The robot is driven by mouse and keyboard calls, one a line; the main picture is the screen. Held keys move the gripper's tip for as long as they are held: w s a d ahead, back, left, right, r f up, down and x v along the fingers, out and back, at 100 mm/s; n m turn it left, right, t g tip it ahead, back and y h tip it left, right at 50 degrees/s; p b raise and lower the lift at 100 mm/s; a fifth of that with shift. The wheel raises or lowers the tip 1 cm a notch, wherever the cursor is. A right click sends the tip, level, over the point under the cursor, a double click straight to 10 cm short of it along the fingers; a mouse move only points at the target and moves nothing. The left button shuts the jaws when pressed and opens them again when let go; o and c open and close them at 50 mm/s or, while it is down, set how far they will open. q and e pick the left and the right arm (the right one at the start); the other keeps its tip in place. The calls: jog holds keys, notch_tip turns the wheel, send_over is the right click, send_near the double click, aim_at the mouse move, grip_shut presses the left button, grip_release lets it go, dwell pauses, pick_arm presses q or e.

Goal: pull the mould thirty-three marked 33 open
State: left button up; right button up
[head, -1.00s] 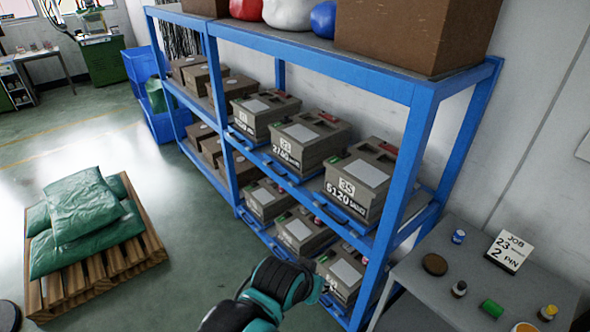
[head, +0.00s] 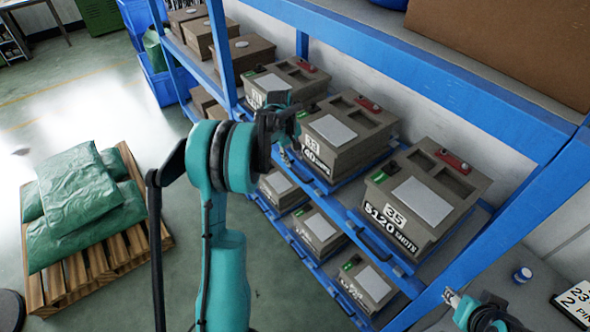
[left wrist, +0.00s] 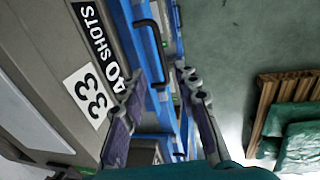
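Mould thirty-three (head: 352,122) is the grey-brown block in the middle of the upper shelf row, with a pale plate on top and a "33" label on its front. In the left wrist view its side (left wrist: 60,60) with the label fills the left part, turned sideways. It sits on a blue tray with a black handle (left wrist: 152,55). My left gripper (head: 287,145) is at the front of this mould. In the left wrist view its fingers (left wrist: 160,74) are apart and empty, with the handle just beyond their tips. My right gripper (head: 462,303) shows partly at the lower right; its fingers are unclear.
Mould 35 (head: 428,197) stands to the right and another mould (head: 287,78) to the left. More moulds (head: 370,285) are on the shelf below. Blue rack posts (head: 548,190) stand at the right. A pallet (head: 95,270) with green sacks is on the floor at the left.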

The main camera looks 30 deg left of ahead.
aim_at(296, 173)
pick_arm(q)
jog(key=f, duration=0.2)
jog(key=w+f+b, duration=0.1)
jog(key=f, duration=0.2)
jog(key=f+b, duration=0.1)
jog(key=f, duration=0.2)
jog(key=shift+w+f, duration=0.2)
jog(key=shift+w, duration=0.1)
grip_shut()
